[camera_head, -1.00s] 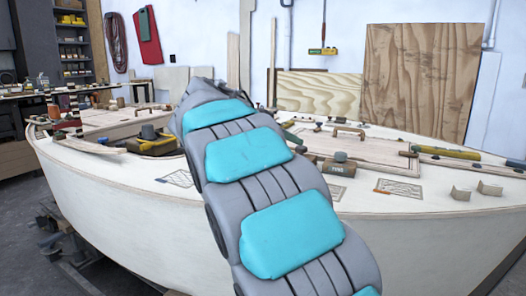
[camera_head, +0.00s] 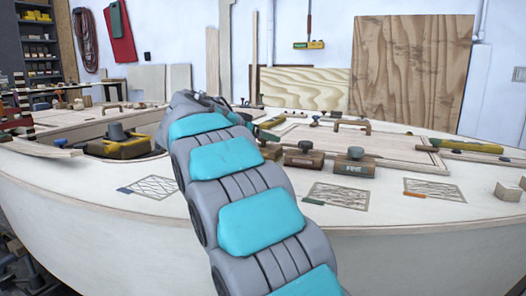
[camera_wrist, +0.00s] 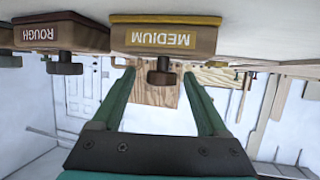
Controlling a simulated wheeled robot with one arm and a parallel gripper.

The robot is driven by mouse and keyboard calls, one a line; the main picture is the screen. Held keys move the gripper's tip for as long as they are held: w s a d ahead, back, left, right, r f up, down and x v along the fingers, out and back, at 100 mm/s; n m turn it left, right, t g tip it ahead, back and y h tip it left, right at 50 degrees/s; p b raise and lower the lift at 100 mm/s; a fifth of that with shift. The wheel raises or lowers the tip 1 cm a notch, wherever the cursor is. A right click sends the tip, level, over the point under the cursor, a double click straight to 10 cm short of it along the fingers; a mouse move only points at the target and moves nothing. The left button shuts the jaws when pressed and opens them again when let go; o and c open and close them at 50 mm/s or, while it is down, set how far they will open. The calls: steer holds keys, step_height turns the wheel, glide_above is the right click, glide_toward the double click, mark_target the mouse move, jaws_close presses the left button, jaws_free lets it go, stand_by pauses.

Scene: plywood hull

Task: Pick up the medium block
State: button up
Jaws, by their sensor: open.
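The medium block (camera_wrist: 166,37) is a wooden block with a yellow band lettered MEDIUM and a dark round knob. It hangs upside down at the top middle of the wrist view. My gripper (camera_wrist: 159,74) is open, with its two green fingers pointing toward the block. The knob shows between the fingertips; I cannot tell how far off it is in depth. Nothing is held. There the middle knobbed block (camera_head: 304,159) has a label too small to read.
The rough block (camera_wrist: 60,35) stands beside the medium one.

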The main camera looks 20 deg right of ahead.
steer(key=shift+x, duration=1.75)
jaws_close()
